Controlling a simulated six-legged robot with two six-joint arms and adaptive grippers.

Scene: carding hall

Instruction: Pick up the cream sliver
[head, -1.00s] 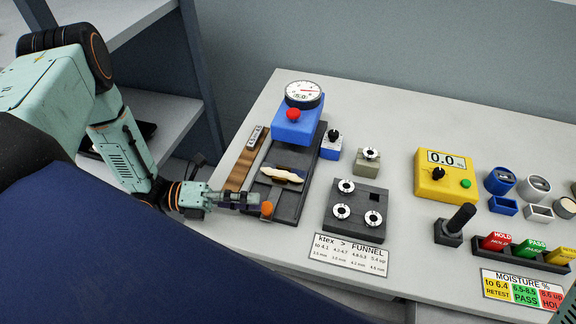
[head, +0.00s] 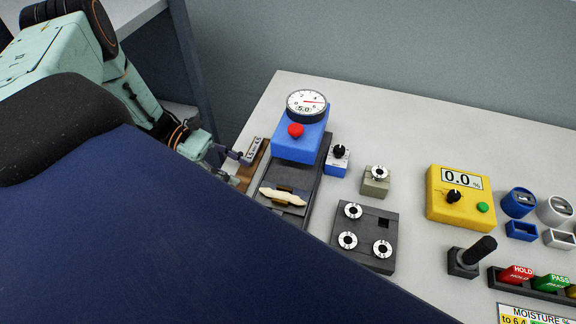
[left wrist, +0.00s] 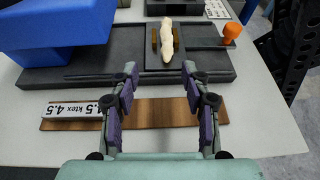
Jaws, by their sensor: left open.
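The cream sliver (head: 283,196) lies across a small brown holder on the dark grey base of the blue gauge device (head: 299,140). In the left wrist view the sliver (left wrist: 167,42) lies beyond my fingertips, lengthwise in the picture. My left gripper (head: 228,158) is at the left edge of the table, by the wooden board. In the left wrist view its fingers (left wrist: 160,76) are spread, with nothing between them, over the near side of the base and the board. It is apart from the sliver. My right gripper is not in view.
The wooden board (left wrist: 160,112) bears a "ktex 4.5" label. An orange knob (left wrist: 232,31) stands at the base's right end. A grey block with round dials (head: 363,238) and a yellow meter (head: 459,198) stand further right.

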